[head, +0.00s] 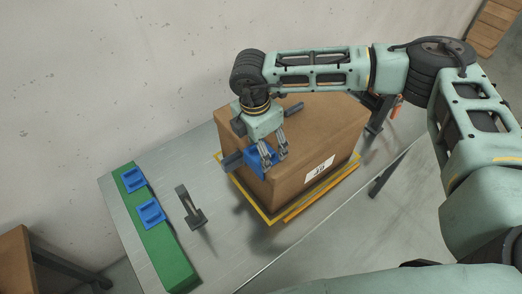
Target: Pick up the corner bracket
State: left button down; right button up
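Two blue corner brackets (134,179) (151,213) lie on a long green holder (171,257) at the left of the table. Another blue bracket (253,163) is at the near top corner of a large brown cardboard box (325,138). My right gripper (275,159) comes down over that corner. Its fingers overlap the right part of this blue bracket, with a small gap between their tips. I cannot tell whether they grip it or only stand beside it. My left gripper is not in view.
The box rests on a yellow-edged base (262,216) on the grey metal table (229,247). A dark upright fixture (190,207) stands between holder and box. Dark bars (233,161) show beside the gripper. A wooden table (20,262) is at lower left.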

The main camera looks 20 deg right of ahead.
jog(key=shift+f, duration=0.15)
jog(key=shift+c, duration=0.5)
jog(key=c, duration=1.1)
jog(key=shift+c, duration=0.2)
